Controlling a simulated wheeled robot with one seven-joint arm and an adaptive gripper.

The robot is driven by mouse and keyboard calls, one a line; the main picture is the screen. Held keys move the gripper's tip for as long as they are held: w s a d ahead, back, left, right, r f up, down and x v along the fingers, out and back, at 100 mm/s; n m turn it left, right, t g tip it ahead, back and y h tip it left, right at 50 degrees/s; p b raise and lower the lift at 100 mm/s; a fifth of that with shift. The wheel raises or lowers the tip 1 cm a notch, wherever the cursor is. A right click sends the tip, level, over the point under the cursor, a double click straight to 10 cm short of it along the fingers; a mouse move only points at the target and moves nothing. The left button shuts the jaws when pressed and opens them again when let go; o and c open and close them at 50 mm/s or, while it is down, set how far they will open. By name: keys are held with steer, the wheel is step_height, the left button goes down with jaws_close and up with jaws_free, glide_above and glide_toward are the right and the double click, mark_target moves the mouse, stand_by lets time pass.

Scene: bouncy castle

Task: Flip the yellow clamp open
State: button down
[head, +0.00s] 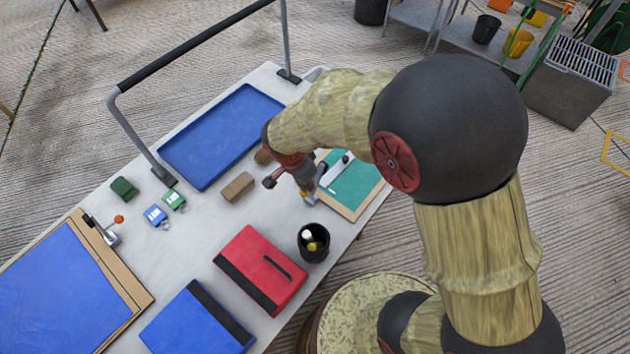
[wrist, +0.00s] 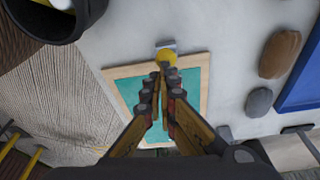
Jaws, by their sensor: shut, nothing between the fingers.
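The yellow clamp (wrist: 166,57) shows in the wrist view as a rounded yellow tip beside a small grey metal plate. It sits at the edge of a wood-framed green board (wrist: 203,90). My gripper (wrist: 160,73) is shut and empty, its fingertips at or just short of the yellow part; I cannot tell if they touch. In the head view my gripper (head: 304,188) is low over the clamp (head: 309,199), which is mostly hidden. The green board (head: 372,205) lies to its right. The lever's position is hard to make out.
A black cup (head: 313,256) with items in it stands close by. A red case (head: 238,278), brown block (head: 237,187), blue tray (head: 185,170) and blue case (head: 190,325) share the table. Another clamp with an orange tip (head: 119,219) is at the left. A rail (head: 190,45) rises behind.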

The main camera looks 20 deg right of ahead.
steer(key=s+a+f+b, duration=0.1)
steer(key=b, duration=0.2)
steer(key=s+a+f+t+h+b, duration=0.1)
steer(key=a+b, duration=0.1)
steer(key=b, duration=0.2)
steer(key=s+a+f+h+b, duration=0.1)
steer(key=a+f+b, duration=0.1)
steer(key=b, duration=0.1)
steer(key=shift+s+a+f+t+b, duration=0.1)
steer(key=shift+s+a+t+b, duration=0.05)
steer(key=shift+s+t+b, duration=0.2)
steer(key=shift+s, duration=0.1)
stand_by(0.3)
